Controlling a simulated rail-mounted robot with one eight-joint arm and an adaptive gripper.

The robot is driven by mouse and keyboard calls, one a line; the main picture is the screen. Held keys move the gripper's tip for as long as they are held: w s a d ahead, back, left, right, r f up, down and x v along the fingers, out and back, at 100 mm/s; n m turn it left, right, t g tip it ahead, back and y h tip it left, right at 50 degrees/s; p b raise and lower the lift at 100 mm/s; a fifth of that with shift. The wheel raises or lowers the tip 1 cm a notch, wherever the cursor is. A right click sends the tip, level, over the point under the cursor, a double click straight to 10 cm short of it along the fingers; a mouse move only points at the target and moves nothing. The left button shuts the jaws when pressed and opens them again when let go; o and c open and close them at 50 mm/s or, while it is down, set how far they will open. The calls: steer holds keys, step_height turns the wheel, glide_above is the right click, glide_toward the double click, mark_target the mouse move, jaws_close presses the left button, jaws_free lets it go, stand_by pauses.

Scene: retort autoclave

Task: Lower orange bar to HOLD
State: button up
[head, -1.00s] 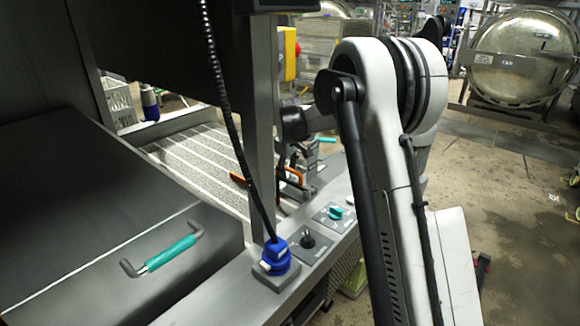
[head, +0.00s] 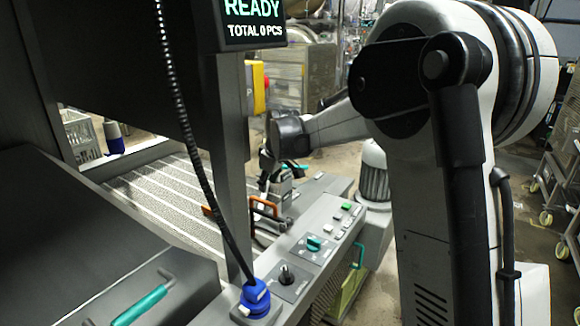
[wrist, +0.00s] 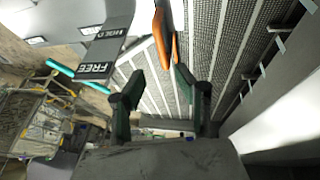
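The orange bar (wrist: 163,38) shows in the wrist view as a bent bar beyond my fingertips. A dark label plate beside it reads FREE (wrist: 96,68), with a second, partly readable label further along. In the head view the orange bar (head: 264,207) stands low over the machine's edge, partly hidden behind the grey post. My gripper (wrist: 160,80) is open in the wrist view, with a gap between its two fingers and the bar's end near the right fingertip. I cannot tell whether they touch. In the head view my gripper (head: 266,180) is small, dark and close to the bar.
A ribbed grey conveyor belt (head: 155,195) runs beside the bar. The control panel (head: 312,262) carries knobs and buttons. A grey post and black coiled cable (head: 190,145) stand in front, with a blue connector (head: 256,297) below. A READY display (head: 253,22) hangs above.

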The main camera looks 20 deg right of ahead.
steer(key=s+d+r+m+p, duration=0.1)
steer(key=s+r+m+p, duration=0.2)
steer(key=s+r, duration=0.9)
steer(key=s+p, duration=0.3)
steer(key=s, duration=0.1)
steer(key=shift+s+d+r+t+p, duration=0.15)
steer(key=shift+s+r+t+p, duration=0.15)
steer(key=shift+s+t+p, duration=0.1)
steer(key=s+f+m, duration=0.1)
steer(key=s+m, duration=0.1)
steer(key=s, duration=1.1)
steer(key=s+f+m+t+h, duration=0.1)
steer(key=s+f+m, duration=0.1)
steer(key=s, duration=1.1)
steer(key=shift+a+f+m+t, duration=0.2)
steer(key=shift+m+t, duration=0.1)
steer(key=shift+m, duration=0.1)
